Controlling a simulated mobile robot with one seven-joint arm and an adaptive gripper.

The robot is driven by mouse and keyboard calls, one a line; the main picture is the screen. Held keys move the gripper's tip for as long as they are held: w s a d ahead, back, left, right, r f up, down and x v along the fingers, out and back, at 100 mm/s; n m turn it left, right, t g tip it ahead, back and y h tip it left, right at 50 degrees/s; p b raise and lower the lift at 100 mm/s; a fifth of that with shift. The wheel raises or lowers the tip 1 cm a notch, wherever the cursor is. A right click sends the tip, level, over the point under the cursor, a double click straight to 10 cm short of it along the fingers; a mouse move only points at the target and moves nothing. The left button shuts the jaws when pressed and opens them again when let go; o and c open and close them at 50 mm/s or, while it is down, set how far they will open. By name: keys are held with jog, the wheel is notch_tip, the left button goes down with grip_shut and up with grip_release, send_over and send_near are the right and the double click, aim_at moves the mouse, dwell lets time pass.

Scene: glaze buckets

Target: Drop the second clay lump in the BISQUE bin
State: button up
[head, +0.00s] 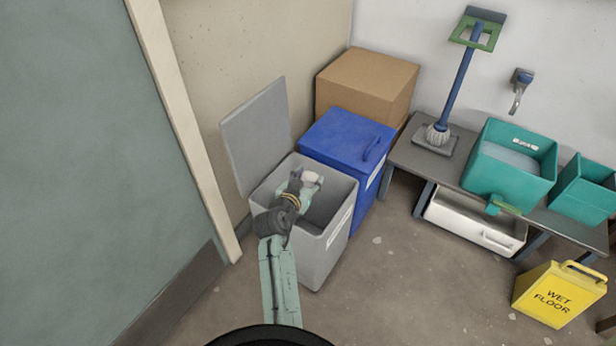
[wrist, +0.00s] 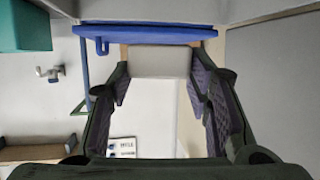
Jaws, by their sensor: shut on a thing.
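A grey bin (head: 333,245) stands on the floor with its grey lid (head: 257,135) swung open against the wall. A white label is on its front, too small to read. My gripper (head: 304,184) is over the bin's open mouth in the head view. In the wrist view my gripper (wrist: 160,75) is shut on a pale grey clay lump (wrist: 160,62), held between the fingertips. In the head view a pale bit of the lump (head: 311,177) shows at the gripper's end. My arm hides part of the bin's inside.
A blue bin (head: 345,140) with its lid shut stands right beside the grey one, a cardboard box (head: 367,80) behind it. A bench (head: 420,158) with teal tubs (head: 508,170) is to the right. A yellow wet floor sign (head: 557,295) stands at the lower right.

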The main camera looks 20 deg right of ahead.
jog(key=o, duration=1.3)
jog(key=v, duration=1.2)
